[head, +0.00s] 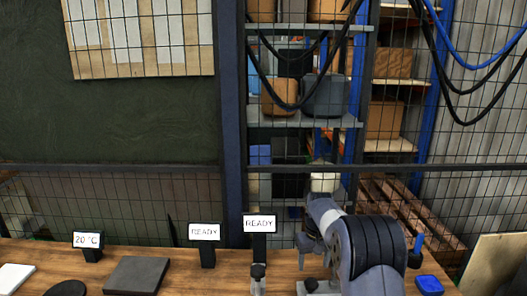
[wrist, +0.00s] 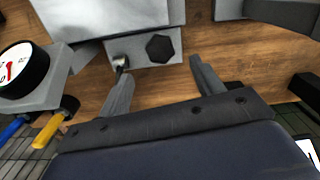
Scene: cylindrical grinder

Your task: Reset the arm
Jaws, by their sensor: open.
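My gripper (wrist: 158,72) shows in the wrist view with its two grey fingers spread apart and nothing between them. Beyond the fingers, a light metal block (wrist: 148,48) with a dark hexagonal hole or part sits on the wooden bench (wrist: 97,97). A small metal pin or knob (wrist: 121,63) stands near the left finger. I cannot tell whether the finger touches it. In the head view, my arm rises at the lower right over the bench (head: 200,270); its fingers are hard to make out there.
In the wrist view, a round gauge (wrist: 22,68) and blue and yellow handles lie left. In the head view, signs reading READY (head: 205,232), READY (head: 259,223) and 20°C (head: 87,240), a dark plate (head: 137,275) and a blue block (head: 429,284) stand along the bench. Mesh fencing is behind.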

